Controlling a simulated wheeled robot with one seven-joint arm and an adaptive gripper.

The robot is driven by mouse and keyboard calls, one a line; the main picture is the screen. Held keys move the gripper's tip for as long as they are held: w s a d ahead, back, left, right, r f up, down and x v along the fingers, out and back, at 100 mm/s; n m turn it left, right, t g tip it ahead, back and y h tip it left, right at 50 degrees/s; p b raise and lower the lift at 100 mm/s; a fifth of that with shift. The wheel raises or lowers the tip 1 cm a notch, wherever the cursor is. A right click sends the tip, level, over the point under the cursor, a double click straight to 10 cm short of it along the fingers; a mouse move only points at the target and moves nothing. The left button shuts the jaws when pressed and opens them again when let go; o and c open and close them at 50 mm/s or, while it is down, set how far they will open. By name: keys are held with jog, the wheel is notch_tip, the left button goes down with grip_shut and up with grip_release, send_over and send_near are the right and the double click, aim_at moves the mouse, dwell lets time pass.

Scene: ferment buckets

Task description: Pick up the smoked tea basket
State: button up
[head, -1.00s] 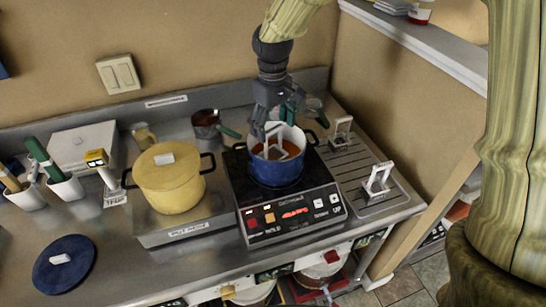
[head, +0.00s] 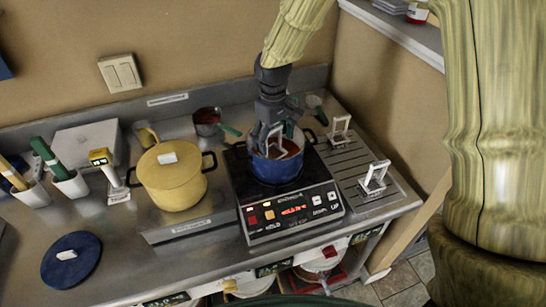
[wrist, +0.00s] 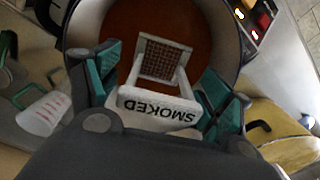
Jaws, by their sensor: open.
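The smoked tea basket is a white frame with a mesh bottom and a handle plate reading "SMOKED" (wrist: 158,108). It stands inside the blue pot (head: 277,172), which holds reddish-brown liquid. In the head view the basket (head: 275,140) shows only partly behind my fingers. My gripper (wrist: 160,88) is open, with one teal-padded finger on each side of the handle plate. I cannot tell whether either pad touches it. In the head view my gripper (head: 272,132) reaches down into the pot's mouth.
The pot stands on a black induction hob (head: 290,205) with a lit display. A yellow lidded pot (head: 172,185) is to the left. Two other white baskets stand on the drain rack (head: 365,160) at right. A blue lid (head: 70,262) lies front left.

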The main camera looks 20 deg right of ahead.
jog(key=c, duration=1.6)
